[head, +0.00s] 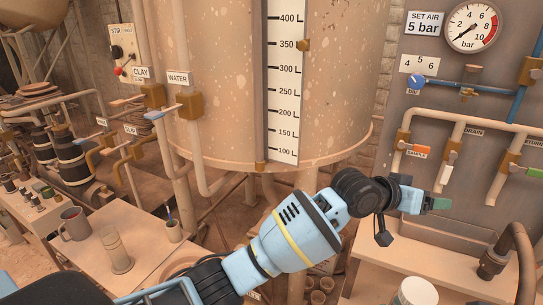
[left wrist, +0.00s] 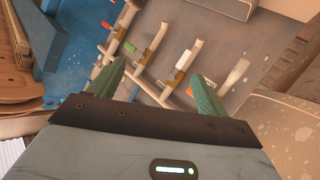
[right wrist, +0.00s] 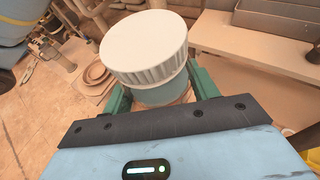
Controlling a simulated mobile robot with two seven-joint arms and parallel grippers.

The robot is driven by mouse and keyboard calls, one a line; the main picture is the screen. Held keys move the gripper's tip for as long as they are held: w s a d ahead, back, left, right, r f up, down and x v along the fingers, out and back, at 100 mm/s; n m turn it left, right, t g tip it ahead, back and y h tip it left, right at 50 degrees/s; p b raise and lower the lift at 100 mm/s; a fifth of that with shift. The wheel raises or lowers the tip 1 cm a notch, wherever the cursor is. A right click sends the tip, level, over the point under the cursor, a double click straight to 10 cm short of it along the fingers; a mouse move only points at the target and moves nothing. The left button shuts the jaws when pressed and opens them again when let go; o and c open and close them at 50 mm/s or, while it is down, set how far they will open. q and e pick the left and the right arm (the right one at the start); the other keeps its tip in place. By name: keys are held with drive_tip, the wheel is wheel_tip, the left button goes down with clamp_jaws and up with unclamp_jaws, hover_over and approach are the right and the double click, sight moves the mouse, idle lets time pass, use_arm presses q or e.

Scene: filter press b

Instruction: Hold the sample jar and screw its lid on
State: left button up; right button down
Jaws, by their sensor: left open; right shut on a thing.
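The sample jar (right wrist: 162,95) shows in the right wrist view between the green fingers of my right gripper (right wrist: 159,92), which is shut on it. A white ribbed lid (right wrist: 145,45) sits on top of the jar; I cannot tell how tightly it is screwed. The lid's top also shows in the head view (head: 415,291) at the bottom edge; my right gripper is hidden there. My left gripper (head: 438,204) is beyond and above the lid in the head view, pointing at the panel. In the left wrist view (left wrist: 157,88) its fingers are apart with nothing between them.
A panel (head: 450,100) with a gauge, pipes and coloured valve handles stands at the right. A bench (head: 430,262) runs below it, and a curved brown pipe (head: 522,255) rises near the lid. A large tank (head: 215,100) fills the middle. A side table (head: 140,250) holds a mug.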

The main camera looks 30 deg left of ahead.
use_arm(q)
drive_tip(key=s+a+f+n+t+y, duration=0.1)
drive_tip(key=a+f, duration=0.2)
drive_tip(key=f, duration=0.3)
drive_tip(key=s+a+f+t+y, duration=0.1)
drive_tip(key=a+f, duration=0.3)
drive_tip(key=f, duration=0.1)
drive_tip(key=s+a+f+n+y, duration=0.1)
drive_tip(key=s+a+f, duration=0.2)
drive_tip(key=s+f, duration=0.4)
drive_tip(key=s+a+f+n+y, duration=0.15)
drive_tip(key=s+f, duration=0.35)
drive_tip(key=f, duration=0.5)
drive_tip(key=s+a+f+g+y, duration=0.1)
drive_tip(key=s+a+f, duration=0.3)
drive_tip(key=s, duration=0.6)
drive_tip(key=s+a+f+m+g+y, duration=0.1)
drive_tip(key=s+a+f, duration=0.3)
drive_tip(key=s, duration=0.7)
drive_tip(key=s+a+f+g+y, duration=0.1)
drive_tip(key=s+a+f, duration=0.3)
drive_tip(key=s, duration=0.6)
drive_tip(key=shift+s+f+g, duration=0.2)
drive_tip(key=shift+f+g, duration=0.1)
drive_tip(key=shift+a, duration=0.1)
